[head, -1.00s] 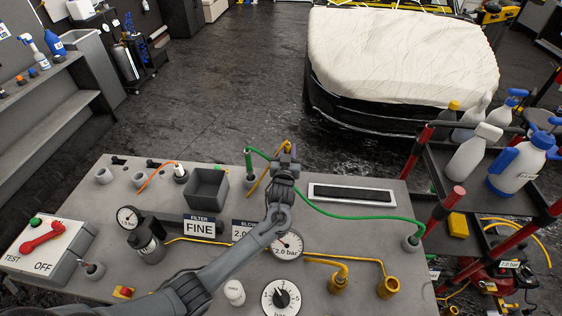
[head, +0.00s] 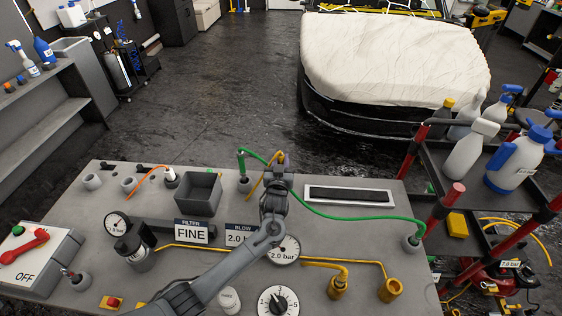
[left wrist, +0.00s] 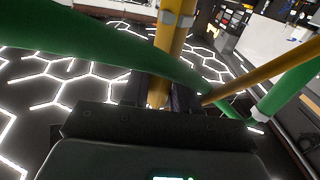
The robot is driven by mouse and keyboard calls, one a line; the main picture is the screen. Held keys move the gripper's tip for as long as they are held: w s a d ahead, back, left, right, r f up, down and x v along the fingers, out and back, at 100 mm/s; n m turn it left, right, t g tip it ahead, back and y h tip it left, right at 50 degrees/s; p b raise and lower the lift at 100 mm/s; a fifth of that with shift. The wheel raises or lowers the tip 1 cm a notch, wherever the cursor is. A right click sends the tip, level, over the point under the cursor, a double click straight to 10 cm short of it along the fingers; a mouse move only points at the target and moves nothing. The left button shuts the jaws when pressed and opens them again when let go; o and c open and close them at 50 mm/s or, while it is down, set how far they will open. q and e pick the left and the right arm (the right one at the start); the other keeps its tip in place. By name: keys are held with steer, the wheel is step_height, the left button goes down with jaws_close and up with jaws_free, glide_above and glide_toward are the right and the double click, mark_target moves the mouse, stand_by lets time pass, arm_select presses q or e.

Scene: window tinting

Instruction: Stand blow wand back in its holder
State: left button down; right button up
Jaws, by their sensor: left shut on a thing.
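My left gripper (head: 279,172) is shut on a yellow wand, seemingly the blow wand (head: 282,158), and holds it near the bench's far edge. The wand's yellow shaft (left wrist: 170,45) runs up from between the jaws in the left wrist view. Its lower end is hidden. A green-tipped wand (head: 241,163) stands upright in a dark holder (head: 244,184) just left of the gripper. A white-tipped wand with an orange hose (head: 170,175) stands in another holder. Two grey cups (head: 93,181) at the far left look empty. My right gripper is not in view.
A green hose (head: 330,215) arcs across the bench (head: 225,260) and passes close to the gripper. A grey bin (head: 198,192), gauges, labels and yellow pipe fittings (head: 390,290) crowd the bench. A bottle cart (head: 450,195) stands at right, a covered car (head: 395,60) behind.

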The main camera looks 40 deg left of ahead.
arm_select(q)
steer(key=c, duration=0.9)
jaws_free()
steer(key=shift+o, duration=0.2)
steer(key=shift+r, duration=0.2)
steer(key=shift+s+d+f, duration=0.1)
steer(key=shift+s+d, duration=0.15)
steer(key=shift+s, duration=0.1)
steer(key=v, duration=0.6)
steer(key=shift+s+d+p, duration=0.15)
steer(key=shift+s+p, duration=0.2)
